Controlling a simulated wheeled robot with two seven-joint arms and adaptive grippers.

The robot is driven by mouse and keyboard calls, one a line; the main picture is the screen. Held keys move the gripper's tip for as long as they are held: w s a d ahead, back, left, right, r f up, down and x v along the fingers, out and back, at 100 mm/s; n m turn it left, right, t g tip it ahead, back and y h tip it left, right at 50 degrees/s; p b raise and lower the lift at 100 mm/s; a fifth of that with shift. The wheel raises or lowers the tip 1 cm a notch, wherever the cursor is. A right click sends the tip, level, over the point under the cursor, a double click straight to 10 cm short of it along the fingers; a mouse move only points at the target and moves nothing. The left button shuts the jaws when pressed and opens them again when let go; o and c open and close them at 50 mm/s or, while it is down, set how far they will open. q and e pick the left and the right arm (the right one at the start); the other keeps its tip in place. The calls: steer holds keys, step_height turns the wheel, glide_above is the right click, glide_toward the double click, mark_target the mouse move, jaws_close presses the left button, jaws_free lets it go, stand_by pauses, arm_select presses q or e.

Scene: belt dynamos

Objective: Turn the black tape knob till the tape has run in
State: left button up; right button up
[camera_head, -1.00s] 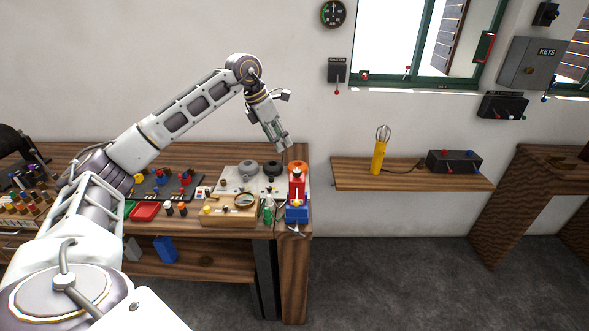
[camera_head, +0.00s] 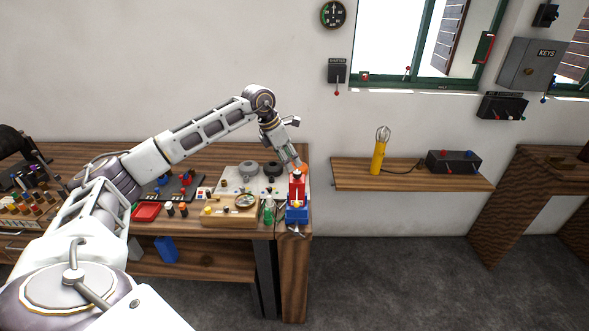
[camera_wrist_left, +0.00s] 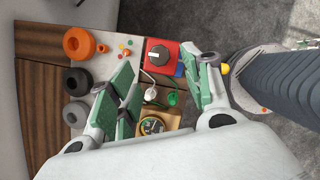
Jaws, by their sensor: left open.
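A black round knob (camera_wrist_left: 158,55) sits on top of a red block (camera_wrist_left: 165,70), which shows between my left fingers in the left wrist view. In the head view the red block (camera_head: 297,186) stands at the right end of the workbench, by a blue part (camera_head: 297,214). My left gripper (camera_head: 293,160) is just above and behind the red block. In the left wrist view its green-padded fingers (camera_wrist_left: 157,68) are apart with nothing between the pads. I cannot make out any tape. My right gripper is not in view.
A wooden box with a round gauge (camera_head: 245,201) and a green bottle (camera_head: 268,211) are close by. A wall shelf (camera_head: 410,180) is to the right.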

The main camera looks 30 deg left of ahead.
mark_target(296, 172)
arm_select(q)
steer(key=shift+p+x, duration=0.5)
steer(key=shift+x, duration=2.4)
steer(key=shift+c, duration=0.2)
